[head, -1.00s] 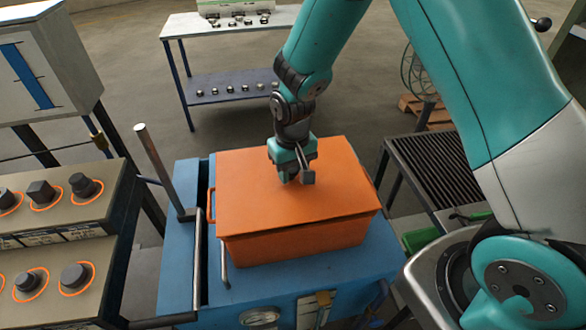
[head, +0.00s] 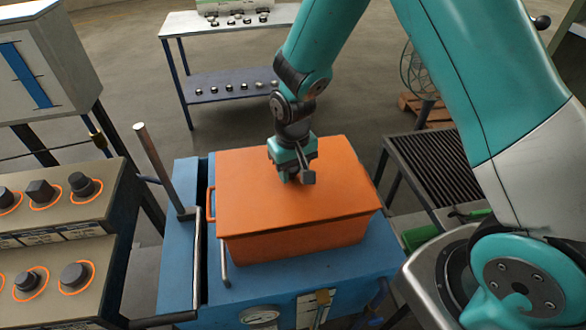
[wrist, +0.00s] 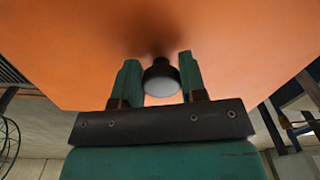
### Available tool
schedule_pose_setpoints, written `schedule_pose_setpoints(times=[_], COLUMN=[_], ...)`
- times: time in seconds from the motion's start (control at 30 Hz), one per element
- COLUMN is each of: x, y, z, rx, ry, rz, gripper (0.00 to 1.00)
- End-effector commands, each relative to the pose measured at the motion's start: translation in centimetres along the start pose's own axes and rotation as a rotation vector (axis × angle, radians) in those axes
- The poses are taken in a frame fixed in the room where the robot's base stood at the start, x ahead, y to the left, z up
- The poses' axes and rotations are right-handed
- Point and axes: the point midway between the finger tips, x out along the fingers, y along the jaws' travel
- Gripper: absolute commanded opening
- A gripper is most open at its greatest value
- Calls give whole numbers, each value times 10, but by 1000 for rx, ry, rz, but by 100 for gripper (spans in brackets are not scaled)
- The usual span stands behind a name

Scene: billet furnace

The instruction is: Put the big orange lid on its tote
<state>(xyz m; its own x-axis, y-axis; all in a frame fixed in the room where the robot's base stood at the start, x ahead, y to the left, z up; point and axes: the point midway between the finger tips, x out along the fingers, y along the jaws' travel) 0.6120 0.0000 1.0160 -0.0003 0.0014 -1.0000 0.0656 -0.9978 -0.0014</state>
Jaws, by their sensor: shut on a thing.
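The big orange lid (head: 270,205) lies over the top of the orange tote (head: 300,248), covering its opening in the head view. Its front edge sits close along the tote's rim; I cannot tell whether it is fully seated. The tote stands on a blue cart (head: 300,283). My gripper (head: 290,176) is above the middle of the lid, pointing down. In the wrist view my gripper (wrist: 160,75) is shut on the lid's dark knob (wrist: 161,78), with a finger on each side. The lid (wrist: 235,50) fills the upper part of that view.
A control console (head: 50,220) with several knobs stands at the left. A post (head: 158,165) rises from the cart's left side. A slatted table (head: 430,165) is at the right, and a shelf table (head: 225,50) stands behind with open floor between.

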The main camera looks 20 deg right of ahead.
Motion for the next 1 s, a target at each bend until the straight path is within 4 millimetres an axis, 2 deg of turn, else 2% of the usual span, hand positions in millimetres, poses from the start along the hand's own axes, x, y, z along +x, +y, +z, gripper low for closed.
schedule_pose_setpoints(times=[1.0], x=[11], y=[0], z=[0], rx=[0], ry=[0], rz=[0], gripper=[9])
